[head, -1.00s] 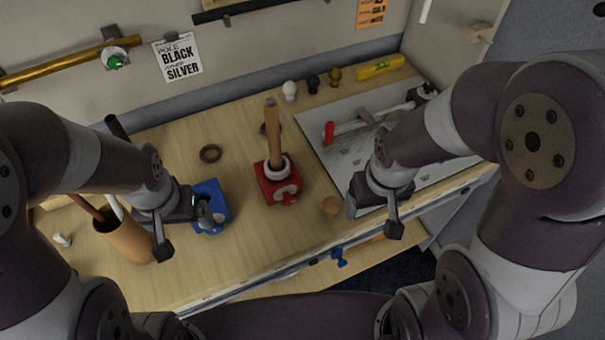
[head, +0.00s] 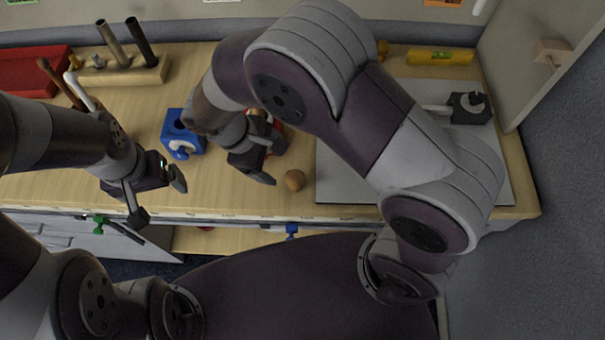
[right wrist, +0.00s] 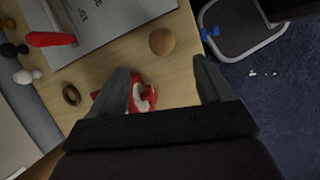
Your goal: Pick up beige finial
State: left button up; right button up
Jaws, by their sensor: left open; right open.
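The beige finial (head: 294,180) is a small round wooden ball on the table near its front edge, left of the grey mat. It also shows in the right wrist view (right wrist: 162,41), beyond the fingertips and roughly centred between them. My right gripper (head: 270,160) is open and empty, a little to the left of the finial in the head view; its spread fingers also show in the right wrist view (right wrist: 160,66). My left gripper (head: 160,200) is open and empty near the table's front edge at the left.
A blue block (head: 178,140) stands between my grippers. The grey mat (head: 342,184) lies right of the finial. A yellow level (head: 440,57) lies at the back right.

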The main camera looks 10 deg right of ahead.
aim_at(291, 176)
jog(key=b+x, duration=0.1)
jog(key=x, duration=0.1)
jog(key=a+b+x, duration=0.1)
jog(key=x, duration=0.2)
jog(key=shift+w+f+b, duration=0.1)
jog(key=shift+f+b, duration=0.2)
jog(key=shift+b, duration=0.05)
jog(key=d+f, duration=0.1)
jog(key=p, duration=0.1)
jog(key=d+f, duration=0.1)
jog(key=shift+s+d+f, duration=0.25)
jog(key=shift+d+f, duration=0.05)
jog(key=shift+f, duration=0.05)
jog(key=x, duration=0.2)
jog(key=shift+f+p, duration=0.3)
jog(key=shift+f, duration=0.15)
jog(key=shift+d+f, duration=0.1)
jog(key=shift+f, duration=0.3)
jog(key=shift+d, duration=0.1)
jog(key=c, duration=0.3)
pick_arm(q)
jog(key=shift+w+a+f, duration=0.15)
jog(key=shift+a+f, duration=0.15)
jog(key=shift+f, duration=0.2)
jog(key=shift+w+a+f, duration=0.15)
jog(key=shift+a+f, duration=0.15)
jog(key=shift+f, duration=0.15)
pick_arm(e)
jog(key=c, duration=0.8)
